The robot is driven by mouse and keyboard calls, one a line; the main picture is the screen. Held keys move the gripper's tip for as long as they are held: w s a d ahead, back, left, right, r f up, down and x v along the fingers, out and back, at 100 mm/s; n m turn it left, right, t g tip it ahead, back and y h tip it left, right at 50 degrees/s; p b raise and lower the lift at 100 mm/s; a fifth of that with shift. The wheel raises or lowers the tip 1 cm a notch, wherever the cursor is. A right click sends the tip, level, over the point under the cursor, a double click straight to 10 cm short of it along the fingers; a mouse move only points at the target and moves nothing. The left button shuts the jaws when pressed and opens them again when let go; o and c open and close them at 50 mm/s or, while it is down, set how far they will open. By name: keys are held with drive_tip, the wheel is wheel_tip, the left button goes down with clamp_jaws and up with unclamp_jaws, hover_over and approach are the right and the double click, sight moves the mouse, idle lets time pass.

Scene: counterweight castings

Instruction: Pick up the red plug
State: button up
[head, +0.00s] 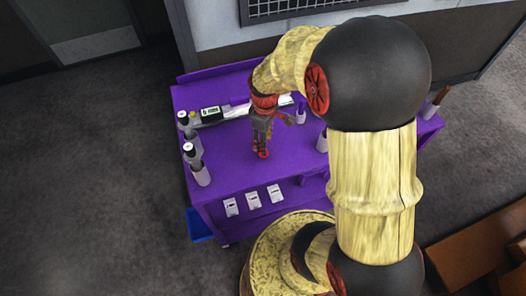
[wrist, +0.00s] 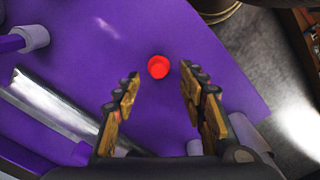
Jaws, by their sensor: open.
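The red plug (wrist: 158,67) is a small round red piece standing on the purple tabletop in the wrist view. It lies just beyond my gripper's fingertips, between their lines, and apart from both. In the head view the plug (head: 263,153) shows as a red spot right at the lower end of my gripper. My gripper (wrist: 160,86) is open and empty, with one finger on each side. In the head view my gripper (head: 262,140) points down over the table, and its fingers are too small to make out clearly.
The purple table (head: 225,178) has bare room in front of the plug. White-and-black bottles (head: 189,152) stand in holders at its left edge. A silver bar (wrist: 50,105) lies left of my gripper. White switch plates (head: 253,200) line the front. A blue bin (head: 200,225) is below left.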

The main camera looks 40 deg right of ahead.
drive_tip(key=f, duration=0.2)
drive_tip(key=f+b, duration=0.1)
drive_tip(key=f, duration=0.2)
drive_tip(key=f+b, duration=0.1)
drive_tip(key=f, duration=0.1)
drive_tip(key=shift+w+f, duration=0.2)
drive_tip(key=shift+w, duration=0.1)
drive_tip(key=shift+c, duration=0.4)
drive_tip(key=c, duration=0.7)
